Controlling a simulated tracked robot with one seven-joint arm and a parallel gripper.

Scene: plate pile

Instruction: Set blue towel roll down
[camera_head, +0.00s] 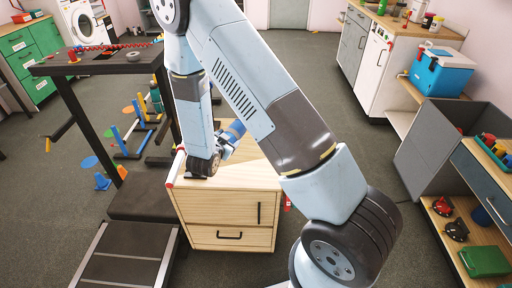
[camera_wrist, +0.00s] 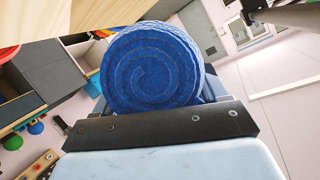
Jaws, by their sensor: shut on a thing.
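The blue towel roll (camera_wrist: 152,68) fills the middle of the wrist view, its spiral end facing the camera. My gripper (camera_wrist: 155,110) is shut on it; its fingers are mostly hidden behind the roll and the dark bar. In the head view, a small part of the blue roll (camera_head: 236,130) shows beside my gripper (camera_head: 226,142), over the wooden cabinet (camera_head: 232,207) with drawers. My arm hides part of the cabinet top. I cannot tell whether the roll touches the top.
A treadmill-like machine (camera_head: 120,250) stands just left of the cabinet. Colourful pegs and discs (camera_head: 125,140) stand on the floor behind it. At right are a blue cooler (camera_head: 438,72) on a counter and an open shelf unit (camera_head: 440,215). Grey floor is clear behind the cabinet.

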